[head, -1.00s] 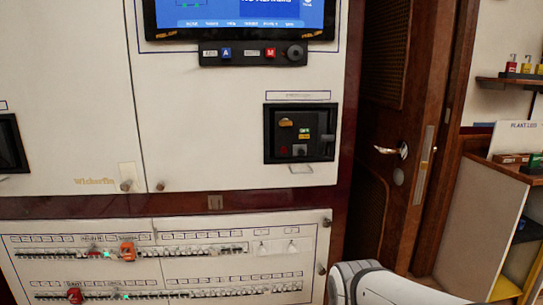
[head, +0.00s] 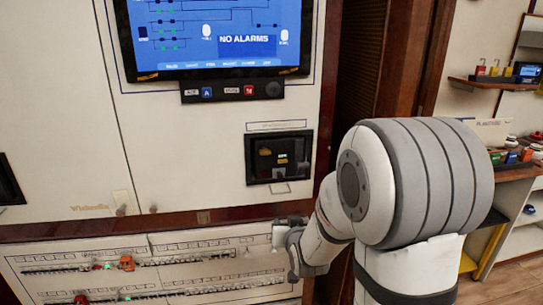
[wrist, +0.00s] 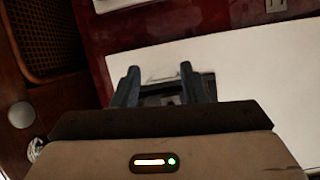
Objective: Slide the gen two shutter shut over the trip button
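The black recessed breaker unit (head: 279,157) is set in the white cabinet, under a small label strip. An orange handle and a small green-yellow label show inside it. The shutter and the trip button are too small and dark to tell apart now. My gripper (head: 287,237) is below the unit in the head view, in front of the lower breaker rows. In the wrist view my gripper (wrist: 158,78) is open, its two dark fingers apart with nothing held. Part of the dark unit (wrist: 170,92) shows beyond and between the fingers, its rest hidden by the gripper body.
A screen (head: 220,38) reading "NO ALARMS" and a button strip (head: 232,89) are above. The lower panel (head: 130,280) carries rows of breakers with orange and red pieces. A wooden door (head: 352,75) and shelves (head: 495,83) are to the right. My arm covers much of the right side.

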